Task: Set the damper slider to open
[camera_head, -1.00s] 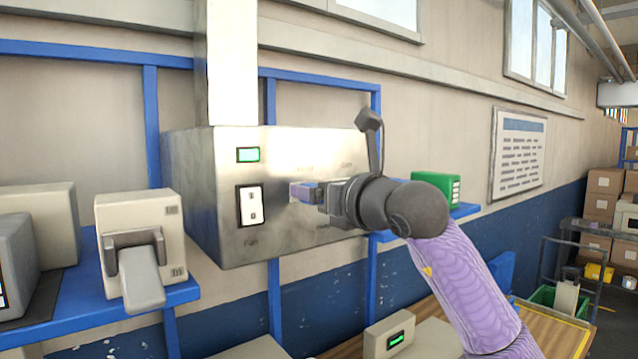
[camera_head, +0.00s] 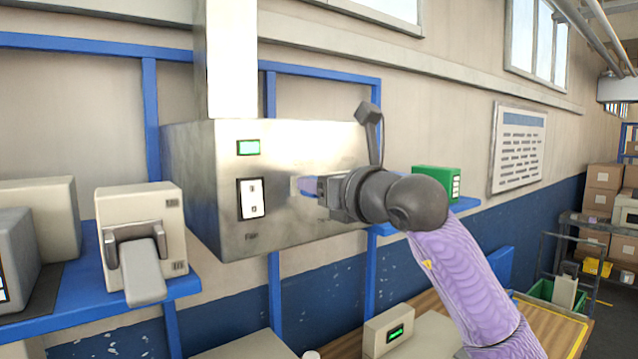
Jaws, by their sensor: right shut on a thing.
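The steel box (camera_head: 285,225) hangs on the wall frame, with a green-lit display (camera_head: 248,148) and a white rocker switch (camera_head: 252,198) labelled Fan on its front. My right gripper (camera_head: 312,187) is at the right half of that front, its fingers against or very near the panel. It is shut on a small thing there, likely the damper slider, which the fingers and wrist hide. The slider's exact position and its labels cannot be read. My left gripper is not in view.
A beige device with a grey lever (camera_head: 143,270) stands on the blue shelf at left. A green box (camera_head: 438,182) sits on the right shelf, behind my right wrist. A small beige display unit (camera_head: 390,328) is below.

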